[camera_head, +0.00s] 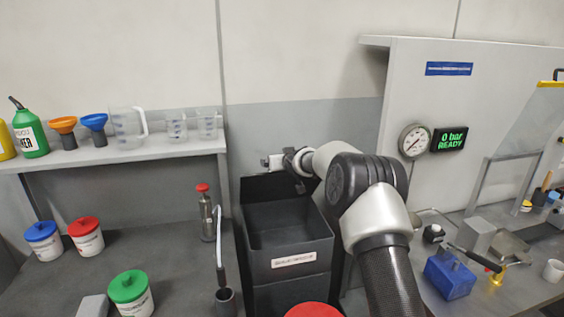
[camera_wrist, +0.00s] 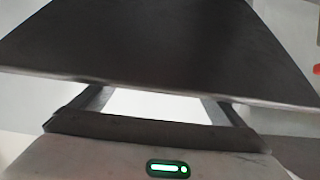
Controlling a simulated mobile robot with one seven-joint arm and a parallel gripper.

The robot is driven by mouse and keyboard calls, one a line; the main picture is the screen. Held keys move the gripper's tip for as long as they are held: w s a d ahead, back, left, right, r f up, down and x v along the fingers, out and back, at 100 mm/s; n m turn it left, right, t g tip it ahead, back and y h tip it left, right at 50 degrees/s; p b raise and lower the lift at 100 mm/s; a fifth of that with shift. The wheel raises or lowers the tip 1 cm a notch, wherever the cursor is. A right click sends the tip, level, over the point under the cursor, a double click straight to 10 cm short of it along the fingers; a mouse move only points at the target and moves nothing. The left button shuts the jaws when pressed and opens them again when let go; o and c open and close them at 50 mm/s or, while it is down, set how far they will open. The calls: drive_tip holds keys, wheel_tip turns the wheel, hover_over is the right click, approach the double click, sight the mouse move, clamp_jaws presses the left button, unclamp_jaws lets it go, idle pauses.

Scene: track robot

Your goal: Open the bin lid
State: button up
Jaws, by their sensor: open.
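The dark grey bin (camera_head: 287,272) stands in the middle of the head view, with a pale label on its front. Its top is uncovered and I see into the interior. Its black lid (camera_head: 262,188) stands raised at the back edge. My gripper (camera_head: 273,162) is just above the lid's upper edge, at the back of the bin. In the wrist view my open gripper (camera_wrist: 160,108) has a bright gap between its fingers. A broad dark panel, apparently the lid (camera_wrist: 165,45), fills the area beyond them. I cannot tell whether the fingers touch it.
A bench on the left holds a red-topped steel bottle (camera_head: 207,212) and several tubs, one with a green lid (camera_head: 129,286). The shelf (camera_head: 120,154) above carries funnels and jugs. A blue block (camera_head: 449,276) and tools lie on the right bench.

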drive_tip(key=b+v, duration=0.2)
drive_tip(key=v, duration=1.5)
drive_tip(key=shift+s+b, duration=0.2)
drive_tip(key=shift+b, duration=0.2)
drive_tip(key=shift+r, duration=0.1)
